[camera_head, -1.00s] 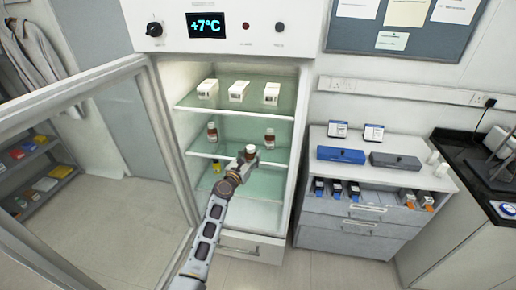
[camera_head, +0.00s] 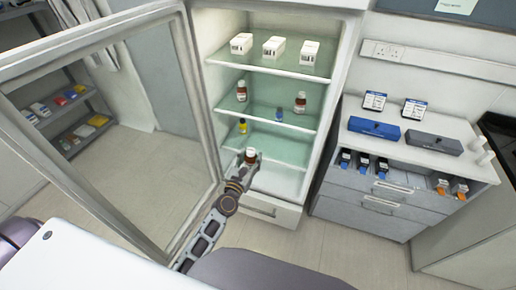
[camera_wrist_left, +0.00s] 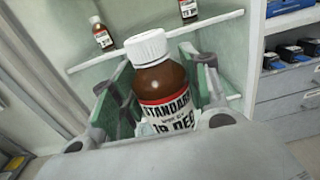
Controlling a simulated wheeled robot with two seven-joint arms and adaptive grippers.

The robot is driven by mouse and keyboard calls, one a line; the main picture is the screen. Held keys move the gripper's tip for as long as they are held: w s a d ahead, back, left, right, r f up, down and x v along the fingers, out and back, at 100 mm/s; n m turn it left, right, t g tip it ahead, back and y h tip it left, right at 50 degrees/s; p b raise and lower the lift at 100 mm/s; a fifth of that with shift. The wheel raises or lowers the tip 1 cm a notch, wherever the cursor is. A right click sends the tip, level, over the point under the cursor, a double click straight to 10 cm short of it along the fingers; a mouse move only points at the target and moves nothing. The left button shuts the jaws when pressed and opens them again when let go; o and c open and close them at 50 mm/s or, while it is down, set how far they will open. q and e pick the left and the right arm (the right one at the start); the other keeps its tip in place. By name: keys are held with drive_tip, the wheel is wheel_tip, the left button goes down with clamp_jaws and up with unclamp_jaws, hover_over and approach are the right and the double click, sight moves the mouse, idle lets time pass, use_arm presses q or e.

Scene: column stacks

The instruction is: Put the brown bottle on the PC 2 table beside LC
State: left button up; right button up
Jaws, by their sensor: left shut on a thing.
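My left gripper (camera_head: 249,163) is shut on a brown bottle (camera_head: 251,157) with a white cap, in front of the open fridge's lower part. In the left wrist view the brown bottle (camera_wrist_left: 165,90) stands nearly upright between the fingers, with a white label reading "STANDARD". The rest of its label is partly hidden. My right gripper is not in view. I cannot make out a table marked PC 2 or anything marked LC.
The fridge shelves hold white boxes (camera_head: 274,47), another brown bottle (camera_head: 242,92), a second one (camera_head: 300,102) and a small yellow bottle (camera_head: 243,127). The open fridge door (camera_head: 202,100) stands left of my arm. A drawer cabinet (camera_head: 375,206) stands right.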

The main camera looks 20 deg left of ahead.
sight(247, 164)
use_arm(q)
drive_tip(key=shift+n+y, duration=0.5)
drive_tip(key=shift+y, duration=0.1)
drive_tip(key=s, duration=0.5)
drive_tip(key=s+a, duration=0.1)
drive_tip(key=s, duration=0.1)
drive_tip(key=shift+s+f+b, duration=0.35)
drive_tip(key=shift+f+b, duration=0.05)
